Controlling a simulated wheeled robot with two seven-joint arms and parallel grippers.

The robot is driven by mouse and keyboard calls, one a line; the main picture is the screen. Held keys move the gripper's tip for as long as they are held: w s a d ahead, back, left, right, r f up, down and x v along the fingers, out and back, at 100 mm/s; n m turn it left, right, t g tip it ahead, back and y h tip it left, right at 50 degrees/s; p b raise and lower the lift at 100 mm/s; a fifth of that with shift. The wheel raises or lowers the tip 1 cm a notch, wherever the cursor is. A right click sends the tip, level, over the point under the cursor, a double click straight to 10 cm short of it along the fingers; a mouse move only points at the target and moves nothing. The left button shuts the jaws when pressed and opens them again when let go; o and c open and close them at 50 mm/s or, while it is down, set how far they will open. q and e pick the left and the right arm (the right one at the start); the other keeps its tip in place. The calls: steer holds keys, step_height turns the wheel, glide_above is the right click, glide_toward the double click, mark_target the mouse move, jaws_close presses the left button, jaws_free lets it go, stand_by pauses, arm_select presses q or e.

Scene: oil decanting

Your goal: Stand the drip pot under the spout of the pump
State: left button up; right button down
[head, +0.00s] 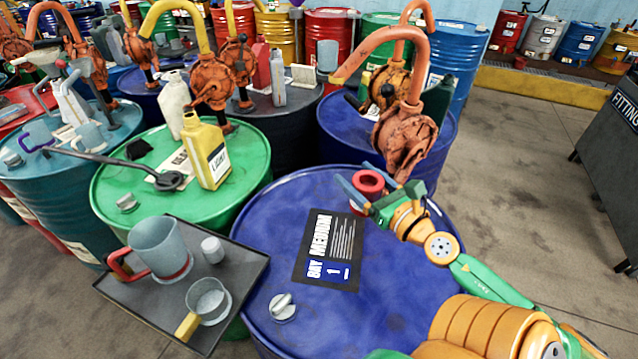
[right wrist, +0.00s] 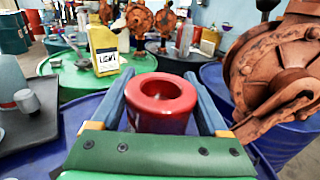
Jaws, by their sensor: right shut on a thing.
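The drip pot is a small red cylinder with a round opening; it shows in the head view (head: 369,182) and the right wrist view (right wrist: 162,88). My right gripper (head: 362,192) is shut on it, one blue finger on each side. The pot looks upright, over the far part of the front blue drum (head: 262,215); whether it touches the top I cannot tell. A rusty orange pump (head: 404,140) stands at that drum's far edge, just behind the pot. Its pipe arches left to a spout end (head: 338,78), higher than the pot. My left gripper is out of view.
A black label card (head: 330,232) and a grey cap (head: 282,307) lie on the front drum. A dark tray (head: 140,305) with a jug (head: 158,247) and cups is at left. A yellow can (head: 206,155) stands on the green drum (head: 255,160). More pumps stand behind.

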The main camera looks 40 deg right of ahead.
steer(key=w+d+f+b, duration=0.1)
steer(key=w+f+b, duration=0.1)
steer(key=w+f, duration=0.1)
steer(key=w+f+b, duration=0.3)
steer(key=w, duration=0.2)
steer(key=w+d+f+b, duration=0.1)
steer(key=w+f+b, duration=0.1)
steer(key=w+f, duration=0.1)
steer(key=shift+w+d+f+b, duration=0.15)
steer(key=shift+w+f, duration=0.05)
steer(key=shift+w, duration=0.2)
steer(key=shift+w+d+f+b, duration=0.15)
steer(key=shift+w, duration=0.25)
steer(key=f+b, duration=0.2)
steer(key=f, duration=0.1)
steer(key=shift+w+f+b, duration=0.2)
steer(key=shift+f+b, duration=0.05)
steer(key=shift+b, duration=0.15)
steer(key=shift+r, duration=0.2)
steer(key=shift+f, duration=0.2)
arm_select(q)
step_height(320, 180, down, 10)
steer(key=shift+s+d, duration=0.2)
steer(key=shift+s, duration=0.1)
arm_select(e)
jaws_free()
steer(key=shift+r, duration=0.1)
steer(key=shift+r, duration=0.1)
